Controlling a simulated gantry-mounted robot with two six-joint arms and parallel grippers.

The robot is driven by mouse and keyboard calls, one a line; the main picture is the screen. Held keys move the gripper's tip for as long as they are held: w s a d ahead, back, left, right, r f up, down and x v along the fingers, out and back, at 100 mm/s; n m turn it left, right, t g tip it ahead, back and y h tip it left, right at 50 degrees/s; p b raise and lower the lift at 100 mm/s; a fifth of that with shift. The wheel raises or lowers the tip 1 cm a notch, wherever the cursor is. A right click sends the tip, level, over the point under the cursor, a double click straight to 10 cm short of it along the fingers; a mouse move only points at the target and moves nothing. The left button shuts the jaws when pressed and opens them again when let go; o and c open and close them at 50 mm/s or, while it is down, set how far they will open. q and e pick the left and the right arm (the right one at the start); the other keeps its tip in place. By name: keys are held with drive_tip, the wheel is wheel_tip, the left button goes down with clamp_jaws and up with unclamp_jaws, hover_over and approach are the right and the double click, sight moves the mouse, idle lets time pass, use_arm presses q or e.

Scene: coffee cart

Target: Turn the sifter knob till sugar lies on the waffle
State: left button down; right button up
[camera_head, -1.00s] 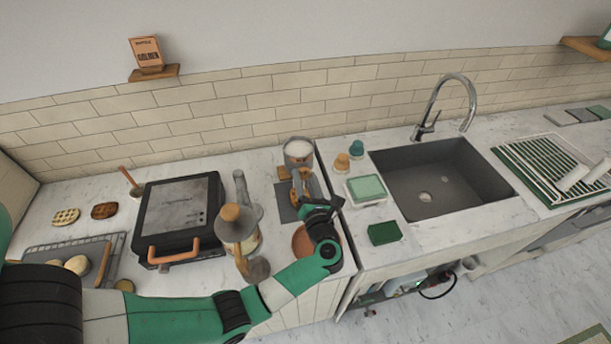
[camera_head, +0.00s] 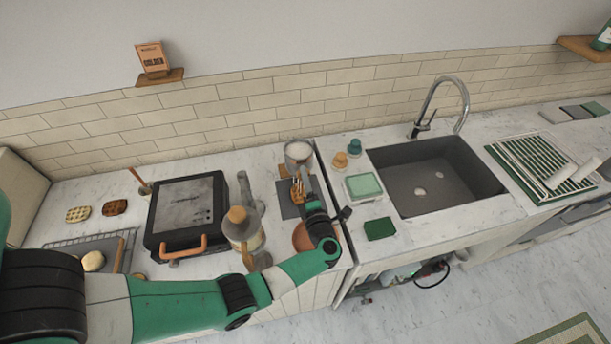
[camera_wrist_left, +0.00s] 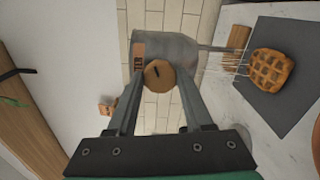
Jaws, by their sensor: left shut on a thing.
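The sifter (camera_head: 298,151) is a grey metal cup with white sugar inside, at the back of the counter in the head view. In the left wrist view the sifter (camera_wrist_left: 175,47) shows from close by, with its round wooden knob (camera_wrist_left: 158,74) facing the camera. My left gripper (camera_wrist_left: 162,78) is shut on the knob, one finger on each side. The waffle (camera_wrist_left: 272,70) is golden brown and lies on a dark grey mat (camera_wrist_left: 285,38). Thin pale lines run between the sifter and the waffle; I cannot tell what they are. No white shows clearly on the waffle. My right gripper is not in view.
A black waffle iron (camera_head: 186,215) and a wooden-lidded jar (camera_head: 242,230) stand left of the sifter. A reddish round dish (camera_head: 302,237) is partly behind my arm. The sink (camera_head: 437,175) and a green sponge (camera_head: 379,229) are to the right.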

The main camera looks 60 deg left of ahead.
use_arm(q)
drive_tip(key=m+p, duration=0.5)
drive_tip(key=m, duration=1.5)
drive_tip(key=shift+p, duration=0.3)
drive_tip(key=shift+c, duration=1.5)
unclamp_jaws()
